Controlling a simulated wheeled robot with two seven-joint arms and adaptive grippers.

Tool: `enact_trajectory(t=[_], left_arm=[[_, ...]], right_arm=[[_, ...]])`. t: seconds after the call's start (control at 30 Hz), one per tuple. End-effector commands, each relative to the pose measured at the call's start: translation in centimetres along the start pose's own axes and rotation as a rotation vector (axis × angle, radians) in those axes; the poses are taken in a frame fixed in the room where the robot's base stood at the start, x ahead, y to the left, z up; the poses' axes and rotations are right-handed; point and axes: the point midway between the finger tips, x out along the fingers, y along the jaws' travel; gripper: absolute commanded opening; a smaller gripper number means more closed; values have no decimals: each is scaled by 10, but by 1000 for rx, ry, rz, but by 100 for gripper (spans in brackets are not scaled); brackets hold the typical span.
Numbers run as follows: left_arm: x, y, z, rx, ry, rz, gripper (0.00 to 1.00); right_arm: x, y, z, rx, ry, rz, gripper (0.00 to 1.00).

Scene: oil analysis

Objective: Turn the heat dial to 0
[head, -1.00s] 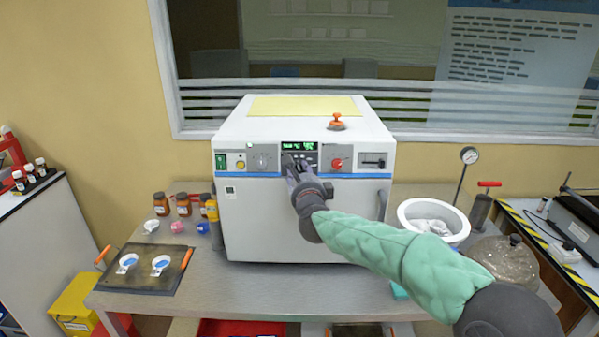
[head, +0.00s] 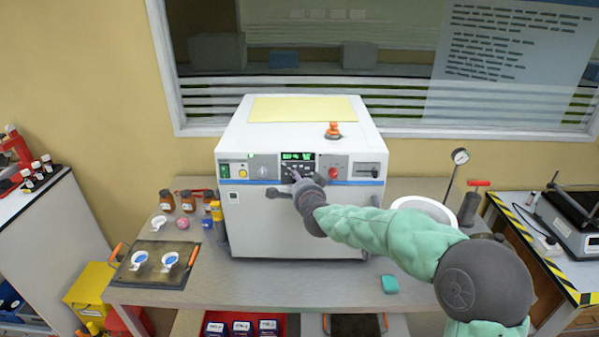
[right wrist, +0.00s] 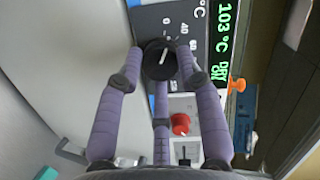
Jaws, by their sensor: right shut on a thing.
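The heat dial (right wrist: 153,68) is a round black knob with a pale pointer line, seen in the right wrist view. Its pointer aims up and slightly right, between printed marks around it; I cannot read the exact setting. The fingers of my right gripper (right wrist: 160,78) are closed around the dial. In the head view my right gripper (head: 292,180) is at the front panel of the white oven (head: 270,222), just below the green display (head: 298,156), and hides the dial. The display (right wrist: 223,40) reads 103 °C with "DRY ON". My left gripper is not in view.
A red knob (head: 334,172) sits right of the display and a grey dial (head: 262,172) left of it. Bottles (head: 188,202) and a dark tray (head: 150,277) with two small cups stand left of the oven. A white bowl (head: 428,208) stands right.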

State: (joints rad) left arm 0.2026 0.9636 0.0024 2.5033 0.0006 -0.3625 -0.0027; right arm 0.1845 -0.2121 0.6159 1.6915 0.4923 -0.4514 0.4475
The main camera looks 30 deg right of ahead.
Motion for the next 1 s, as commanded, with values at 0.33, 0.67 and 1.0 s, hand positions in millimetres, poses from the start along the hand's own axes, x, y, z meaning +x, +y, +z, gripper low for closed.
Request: enact_trajectory(t=[0.33,0.67,1.0], left_arm=[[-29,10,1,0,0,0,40],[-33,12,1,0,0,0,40],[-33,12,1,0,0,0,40]], right_arm=[[0,-1,-2,-154,-7,37,4],[0,-1,-2,-190,-6,41,4],[0,-2,-2,-188,-4,39,54]])
